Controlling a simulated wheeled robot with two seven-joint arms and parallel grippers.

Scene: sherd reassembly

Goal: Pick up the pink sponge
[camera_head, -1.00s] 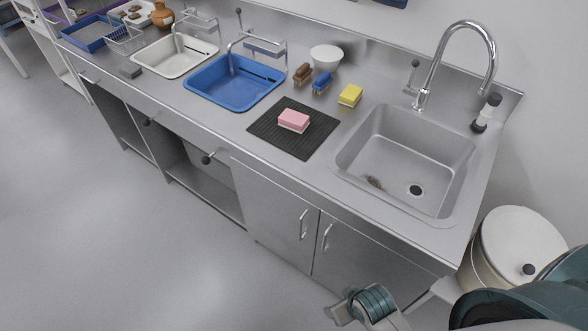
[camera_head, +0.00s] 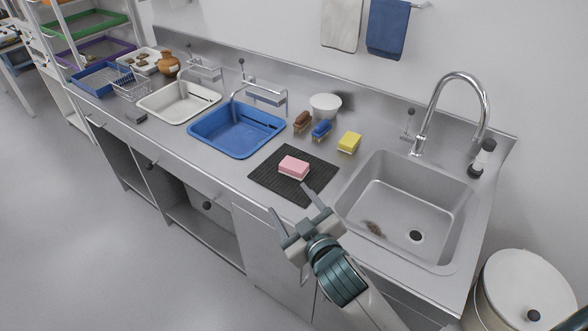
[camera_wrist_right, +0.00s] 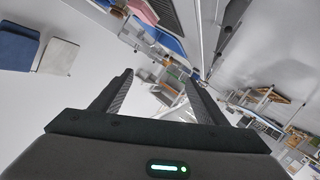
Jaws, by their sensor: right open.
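The pink sponge (camera_head: 293,167) with a pale lower layer lies on the black ribbed mat (camera_head: 262,181), left of the metal sink. My right gripper (camera_head: 291,205) is open and empty. In the head view it shows in front of the counter's near edge, just below the mat and apart from the sponge. In the right wrist view, the spread fingers (camera_wrist_right: 157,84) have nothing between them, and a pink shape, likely the sponge, shows at the top edge. My left gripper is not in view.
A yellow sponge (camera_head: 349,142), a blue brush (camera_head: 321,130), a brown brush (camera_head: 302,122) and a white bowl (camera_head: 325,106) stand behind the mat. The metal sink (camera_head: 448,193) with a tall tap is on the right; a blue basin (camera_head: 236,130) is on the left.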

